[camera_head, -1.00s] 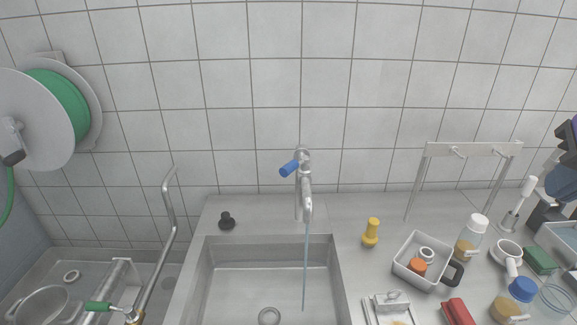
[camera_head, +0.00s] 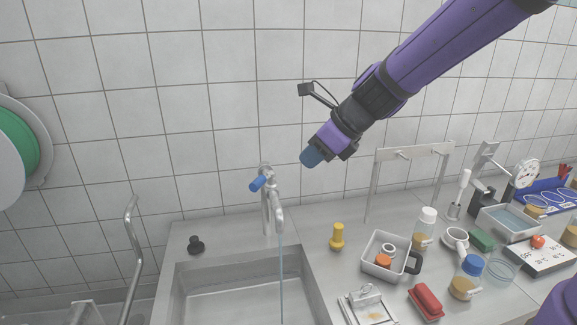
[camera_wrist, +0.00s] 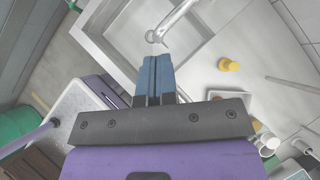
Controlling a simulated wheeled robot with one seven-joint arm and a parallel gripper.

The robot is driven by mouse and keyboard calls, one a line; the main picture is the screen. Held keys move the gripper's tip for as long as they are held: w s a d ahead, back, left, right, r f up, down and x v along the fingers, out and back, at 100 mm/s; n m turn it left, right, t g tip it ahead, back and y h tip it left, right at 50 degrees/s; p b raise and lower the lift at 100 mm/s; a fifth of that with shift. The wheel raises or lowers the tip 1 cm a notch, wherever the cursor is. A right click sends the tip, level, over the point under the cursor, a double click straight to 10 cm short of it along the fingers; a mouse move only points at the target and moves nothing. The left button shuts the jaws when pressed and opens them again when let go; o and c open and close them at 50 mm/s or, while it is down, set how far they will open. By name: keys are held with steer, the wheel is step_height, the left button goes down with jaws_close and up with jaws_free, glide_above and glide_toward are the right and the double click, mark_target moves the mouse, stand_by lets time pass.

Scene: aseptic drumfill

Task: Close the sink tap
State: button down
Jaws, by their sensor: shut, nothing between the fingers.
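The sink tap (camera_head: 271,199) is a chrome tap at the back edge of the steel sink (camera_head: 239,261), with a blue lever (camera_head: 258,183) on its top left. A thin stream of water (camera_head: 281,275) runs from its spout into the basin. My gripper (camera_head: 308,158) has blue fingers and is raised in front of the tiled wall, above and to the right of the tap, not touching it. In the wrist view my fingers (camera_wrist: 156,61) are shut together and empty, and the tap's spout (camera_wrist: 172,27) shows just beyond them. The blue lever is not seen in the wrist view.
A black stopper (camera_head: 196,245) stands left of the tap and a yellow bottle (camera_head: 337,237) right of it. A steel rack (camera_head: 414,154) and a grey container (camera_head: 376,268) stand further right. A curved metal pipe (camera_head: 136,260) rises at the left.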

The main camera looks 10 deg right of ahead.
mark_target(263, 179)
steer(key=x, duration=0.7)
steer(key=a+r+x, duration=0.1)
steer(key=x, duration=0.3)
steer(key=shift+w+a, duration=0.1)
steer(key=shift+w, duration=0.35)
steer(key=shift+w+a+f, duration=0.1)
steer(key=shift+w+a, duration=0.15)
steer(key=shift+a, duration=0.15)
steer(key=shift+a, duration=0.1)
